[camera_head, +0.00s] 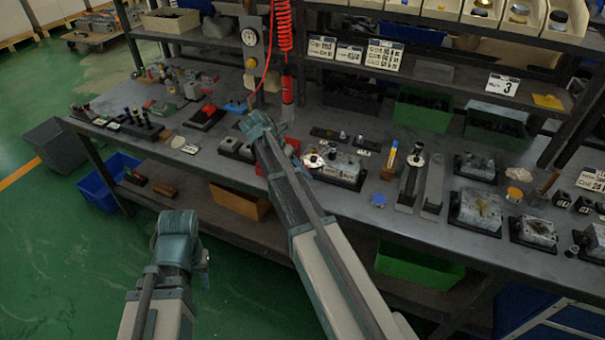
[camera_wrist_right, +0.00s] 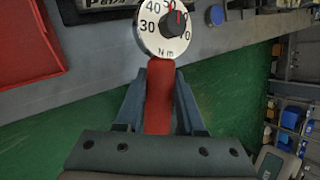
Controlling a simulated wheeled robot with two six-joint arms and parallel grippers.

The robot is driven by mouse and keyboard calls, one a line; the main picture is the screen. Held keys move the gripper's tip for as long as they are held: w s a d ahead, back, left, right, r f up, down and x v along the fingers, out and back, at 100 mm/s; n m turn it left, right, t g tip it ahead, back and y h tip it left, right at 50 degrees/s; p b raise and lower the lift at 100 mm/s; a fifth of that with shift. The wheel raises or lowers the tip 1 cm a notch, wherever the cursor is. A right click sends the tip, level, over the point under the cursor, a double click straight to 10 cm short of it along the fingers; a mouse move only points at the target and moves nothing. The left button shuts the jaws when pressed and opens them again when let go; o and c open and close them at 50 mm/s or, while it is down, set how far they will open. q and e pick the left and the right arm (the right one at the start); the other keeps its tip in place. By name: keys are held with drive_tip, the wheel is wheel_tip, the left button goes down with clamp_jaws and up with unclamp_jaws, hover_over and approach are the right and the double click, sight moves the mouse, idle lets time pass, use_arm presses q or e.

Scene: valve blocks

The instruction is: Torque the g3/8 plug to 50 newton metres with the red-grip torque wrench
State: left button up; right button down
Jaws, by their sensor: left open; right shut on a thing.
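My right gripper (camera_head: 258,125) is over the bench near its front edge in the head view. In the right wrist view my right gripper (camera_wrist_right: 158,98) is shut on the red grip of the torque wrench (camera_wrist_right: 160,92). Its round dial, marked in N m, faces the camera, with a red mark on it. My left gripper (camera_head: 180,240) is open and empty, low in front of the bench. A metal valve block (camera_head: 338,165) lies right of my right gripper. I cannot make out which plug is the g3/8.
A red tray (camera_wrist_right: 28,45) lies beside the wrench on the bench (camera_head: 350,207). More metal blocks (camera_head: 478,210) stand to the right. A red coiled hose (camera_head: 283,35) hangs above the bench. Green floor is free at the left.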

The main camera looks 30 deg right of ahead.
drive_tip(key=shift+s+d+n+t+h, duration=0.15)
drive_tip(key=shift+s+d+n+t, duration=0.15)
drive_tip(key=shift+s+n, duration=0.25)
drive_tip(key=shift+s+d+n+t+h, duration=0.2)
drive_tip(key=shift+s+d+n, duration=0.15)
drive_tip(key=shift+s, duration=0.25)
drive_tip(key=shift+r, duration=0.2)
drive_tip(key=shift+r+p, duration=0.45)
drive_tip(key=shift+p, duration=0.15)
wheel_tip(320, 180, up, 6)
drive_tip(key=p, duration=0.6)
drive_tip(key=shift+r+p, duration=0.25)
drive_tip(key=shift+p, duration=0.05)
